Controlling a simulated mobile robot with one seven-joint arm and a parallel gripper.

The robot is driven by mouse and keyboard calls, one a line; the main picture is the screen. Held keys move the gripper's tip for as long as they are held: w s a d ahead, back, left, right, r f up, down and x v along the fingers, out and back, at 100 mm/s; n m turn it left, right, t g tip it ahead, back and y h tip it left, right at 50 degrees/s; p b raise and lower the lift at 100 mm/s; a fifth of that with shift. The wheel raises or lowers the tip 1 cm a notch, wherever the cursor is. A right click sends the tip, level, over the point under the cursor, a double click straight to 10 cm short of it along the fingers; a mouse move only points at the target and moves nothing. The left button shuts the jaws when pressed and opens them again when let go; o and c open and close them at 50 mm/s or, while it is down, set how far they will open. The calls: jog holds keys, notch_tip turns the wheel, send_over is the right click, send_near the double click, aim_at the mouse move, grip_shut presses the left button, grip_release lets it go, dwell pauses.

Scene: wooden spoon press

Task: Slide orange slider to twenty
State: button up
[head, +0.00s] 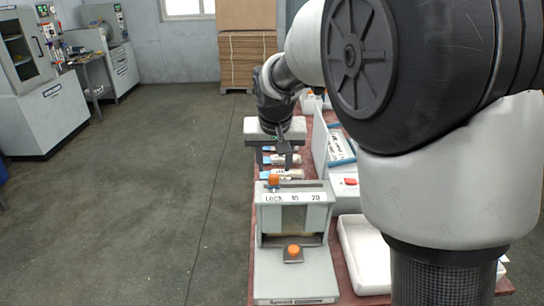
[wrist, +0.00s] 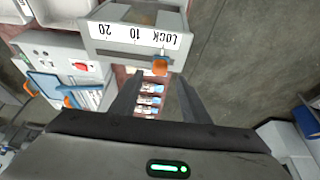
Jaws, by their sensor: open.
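The orange slider (head: 273,180) sits at the LOCK end of the scale on the grey press (head: 266,222). The label reads LOCK, 10, 20 from left to right in the head view. In the wrist view the press (wrist: 150,17) is upside down, and the slider (wrist: 160,66) shows just beyond the fingertips, roughly centred between them. My gripper (head: 276,168) is open and empty, fingers pointing down, behind the top of the press. Its fingers (wrist: 158,80) stand either side of the slider's line in the wrist view; I cannot tell whether they touch anything.
A second orange knob (head: 293,250) is on the lower front of the press. Small bottles (head: 285,160) lie on the red table behind it. A white tray (head: 362,250) and a box with a red button (head: 350,182) stand to the right. Open floor lies left.

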aim_at(274, 176)
jog(key=x, duration=0.5)
jog(key=shift+w+f, duration=0.15)
jog(key=shift+f, duration=0.25)
grip_shut()
jog(key=shift+d, duration=0.1)
